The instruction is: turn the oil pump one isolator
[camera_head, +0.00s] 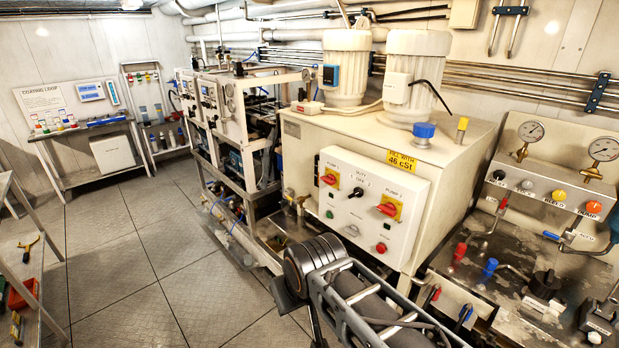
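The pump 1 isolator (329,178) is a red rotary handle on a yellow plate, at the upper left of a white control panel (362,228). Its handle looks roughly level across the plate. A matching pump 2 isolator (388,208) sits at the panel's right. A black selector knob (356,192) lies between them. The panel is on the front of a cream oil tank cabinet. My arm shows at the bottom middle, low in front of the cabinet, with its dark joint below the panel. My gripper is not in view.
Two white motors (346,68) stand on the cabinet. A wet steel bench (480,262) with gauges, valves and coloured knobs is at the right. Equipment racks (225,130) stand at the left. The tiled floor (150,240) is clear between them and a left table.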

